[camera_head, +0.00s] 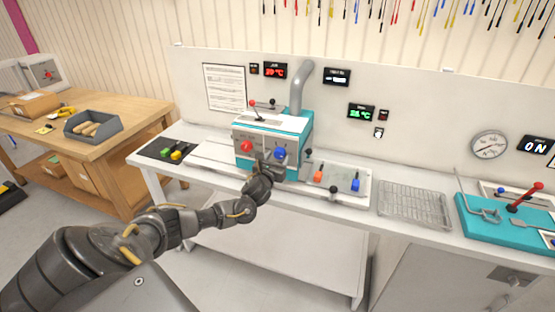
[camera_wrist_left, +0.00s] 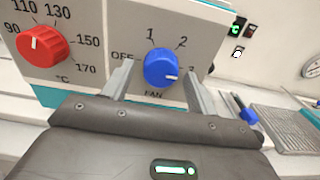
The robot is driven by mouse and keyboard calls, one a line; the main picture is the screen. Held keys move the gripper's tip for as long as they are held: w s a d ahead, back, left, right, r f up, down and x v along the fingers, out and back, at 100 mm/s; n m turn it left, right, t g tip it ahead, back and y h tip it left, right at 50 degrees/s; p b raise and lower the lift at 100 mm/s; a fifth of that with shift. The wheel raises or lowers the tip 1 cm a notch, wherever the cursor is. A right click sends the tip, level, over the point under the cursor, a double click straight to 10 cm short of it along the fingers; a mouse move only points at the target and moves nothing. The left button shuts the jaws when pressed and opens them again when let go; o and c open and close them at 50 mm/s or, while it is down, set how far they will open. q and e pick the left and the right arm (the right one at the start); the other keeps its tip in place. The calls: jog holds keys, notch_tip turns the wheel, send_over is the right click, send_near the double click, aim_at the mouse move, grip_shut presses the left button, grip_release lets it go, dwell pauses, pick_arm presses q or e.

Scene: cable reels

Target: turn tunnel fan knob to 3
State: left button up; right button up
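The blue fan knob (camera_wrist_left: 161,68) is on the front of the teal and white tunnel unit (camera_head: 266,130); it also shows in the head view (camera_head: 280,153). Its white pointer faces right, towards the "3" mark, which is partly behind a finger. The pointer's end looks slightly below the "3"; exact alignment is hard to tell. My left gripper (camera_wrist_left: 158,78) is open, one finger on each side of the knob, with gaps visible beside it. In the head view my left gripper (camera_head: 268,166) is at the unit's front. My right gripper is not in view.
The red temperature knob (camera_wrist_left: 42,45) is left of the fan knob. A lever (camera_head: 256,110) stands on top of the unit. A plate with orange and blue levers (camera_head: 340,181) and a wire rack (camera_head: 414,205) lie to the right on the white bench.

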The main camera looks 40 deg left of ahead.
pick_arm(q)
jog(key=shift+s+d+f, duration=0.1)
jog(key=shift+s+d, duration=0.1)
jog(key=shift+s, duration=0.35)
jog(key=b+v, duration=0.2)
jog(key=v, duration=0.7)
jog(key=shift+s, duration=0.3)
jog(key=shift+d, duration=0.15)
